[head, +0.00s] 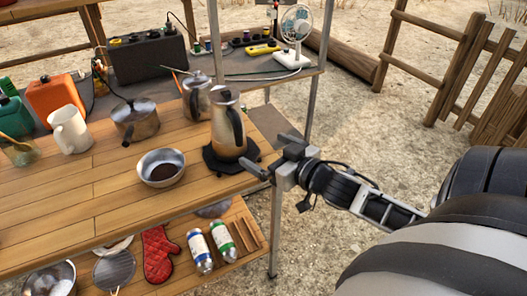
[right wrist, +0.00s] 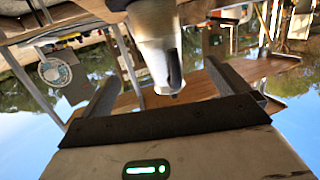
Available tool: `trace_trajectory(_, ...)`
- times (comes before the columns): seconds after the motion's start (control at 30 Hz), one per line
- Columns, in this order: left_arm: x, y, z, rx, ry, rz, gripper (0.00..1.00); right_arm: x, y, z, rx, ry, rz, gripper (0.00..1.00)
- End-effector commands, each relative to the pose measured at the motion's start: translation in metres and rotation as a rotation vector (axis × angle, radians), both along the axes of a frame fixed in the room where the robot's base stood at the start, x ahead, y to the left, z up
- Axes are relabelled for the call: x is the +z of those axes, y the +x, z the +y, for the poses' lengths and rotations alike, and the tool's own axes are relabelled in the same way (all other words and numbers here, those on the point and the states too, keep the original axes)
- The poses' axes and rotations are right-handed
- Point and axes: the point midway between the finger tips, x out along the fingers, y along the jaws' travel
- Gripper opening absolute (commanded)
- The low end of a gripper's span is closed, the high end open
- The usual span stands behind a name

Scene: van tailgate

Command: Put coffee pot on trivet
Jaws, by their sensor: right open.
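The tall metal coffee pot (head: 228,125), with a dark handle, stands upright on the black trivet (head: 213,163) near the right end of the wooden table. The pot covers most of the trivet, whose dark rim shows around its base. My right gripper (head: 270,162) is open and empty just right of the pot, apart from it, with its fingers pointing toward it. In the right wrist view the pot (right wrist: 160,45) shows upside down, beyond and between the open fingers (right wrist: 165,85). My left gripper is not in view.
A silver kettle (head: 196,98) stands behind the pot, and a metal bowl (head: 161,168) is in front left. A lidded saucepan (head: 135,120) and a white jug (head: 69,130) stand further left. An upright post (head: 312,75) rises behind my gripper. Open ground lies to the right.

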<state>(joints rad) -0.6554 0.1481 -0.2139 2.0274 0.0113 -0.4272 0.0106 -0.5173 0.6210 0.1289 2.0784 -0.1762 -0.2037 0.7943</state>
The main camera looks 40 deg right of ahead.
Motion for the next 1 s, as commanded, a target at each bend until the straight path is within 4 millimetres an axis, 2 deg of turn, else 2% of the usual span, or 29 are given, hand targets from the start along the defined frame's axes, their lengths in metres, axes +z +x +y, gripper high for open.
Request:
trace_trajectory(0.07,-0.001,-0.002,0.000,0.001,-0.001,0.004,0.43,-0.026,-0.013,0.013,-0.005,0.004,0.057,1.00)
trace_trajectory(0.17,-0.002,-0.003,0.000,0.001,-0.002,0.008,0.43,-0.076,-0.040,0.050,0.008,-0.002,0.179,1.00)
trace_trajectory(0.2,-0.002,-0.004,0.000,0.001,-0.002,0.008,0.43,-0.096,-0.053,0.070,0.022,-0.005,0.234,1.00)
trace_trajectory(0.3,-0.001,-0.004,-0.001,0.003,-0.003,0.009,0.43,-0.134,-0.083,0.122,0.082,-0.015,0.351,1.00)
trace_trajectory(0.4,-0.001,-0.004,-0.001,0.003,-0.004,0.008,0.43,-0.154,-0.106,0.166,0.147,-0.021,0.427,1.00)
trace_trajectory(0.5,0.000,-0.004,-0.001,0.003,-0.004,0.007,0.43,-0.161,-0.118,0.191,0.193,-0.028,0.462,1.00)
trace_trajectory(0.6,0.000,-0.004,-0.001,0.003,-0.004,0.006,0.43,-0.163,-0.121,0.199,0.208,-0.032,0.471,1.00)
trace_trajectory(1.0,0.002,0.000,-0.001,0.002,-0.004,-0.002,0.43,-0.163,-0.121,0.197,0.208,-0.035,0.469,1.00)
